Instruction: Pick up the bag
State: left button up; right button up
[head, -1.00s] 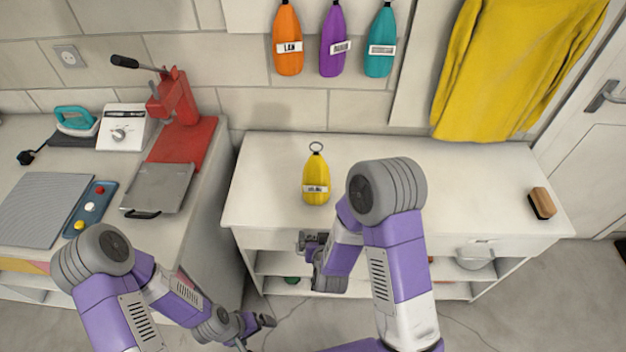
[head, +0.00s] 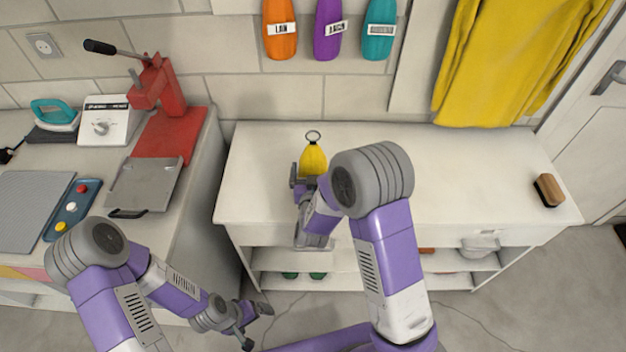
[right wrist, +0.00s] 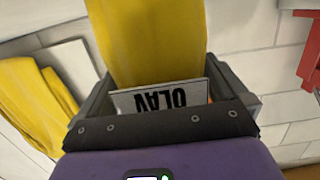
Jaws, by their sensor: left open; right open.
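The yellow bag (head: 314,158) with a dark ring at its top lies on the white counter (head: 450,185). My right gripper (head: 307,179) is at its lower end and hides that part in the head view. In the right wrist view the bag (right wrist: 150,45) and its white name label (right wrist: 162,98) show between the two open fingers of the right gripper (right wrist: 160,85). I cannot tell whether either finger touches it. My left gripper (head: 255,322) is open and empty, low over the floor in front of the counters, away from the bag.
Orange (head: 280,30), purple (head: 328,30) and teal (head: 379,30) bags hang on the wall. A brush (head: 548,190) lies at the counter's right end. A red press (head: 160,90) stands on the left counter. The white counter's middle right is clear.

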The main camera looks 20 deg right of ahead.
aim_at(313, 147)
jog(key=c, duration=1)
notch_tip(313, 147, up, 10)
jog(key=p, duration=0.3)
jog(key=shift+w, duration=0.1)
jog(key=shift+c, duration=0.2)
